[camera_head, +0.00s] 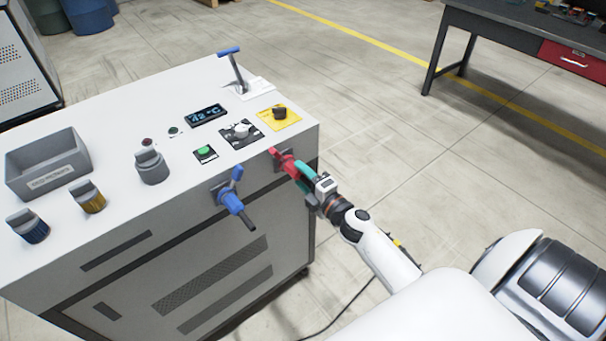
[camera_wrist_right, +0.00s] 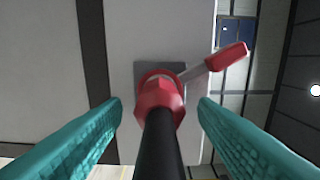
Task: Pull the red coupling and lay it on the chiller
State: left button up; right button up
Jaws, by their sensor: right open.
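The red coupling (camera_wrist_right: 160,100) sits on its plate on the chiller's front face in the right wrist view. A black hose runs from it towards the camera, and a red-tipped lever sticks out to its right. In the head view the red coupling (camera_head: 282,158) shows near the chiller's front right corner. My right gripper (camera_head: 303,172) is in front of it. Its teal fingers (camera_wrist_right: 160,112) stand open on both sides of the coupling and hose, with gaps visible on each side. The chiller (camera_head: 110,120) is a white cabinet with a flat top. My left gripper is not in view.
A blue coupling with a lever (camera_head: 231,200) is left of the red one. The chiller top carries a grey bin (camera_head: 48,165), several knobs, a display (camera_head: 206,115) and a blue-handled lever (camera_head: 233,68). Bare top lies towards the back left. A workbench (camera_head: 520,35) stands far right.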

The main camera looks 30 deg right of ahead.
jog(key=shift+w+r, duration=0.45)
jog(key=shift+r, duration=0.3)
jog(key=shift+c, duration=0.5)
grip_shut()
jog(key=shift+s+a+f, duration=0.2)
jog(key=shift+s+f, duration=0.4)
jog(key=shift+s, duration=0.1)
jog(key=shift+s+f+y, duration=0.15)
jog(key=shift+s+y, duration=0.1)
jog(key=shift+y, duration=0.05)
jog(key=shift+s, duration=1.15)
jog(key=shift+s+d, duration=0.1)
jog(key=shift+d, duration=0.1)
jog(key=shift+s, duration=0.15)
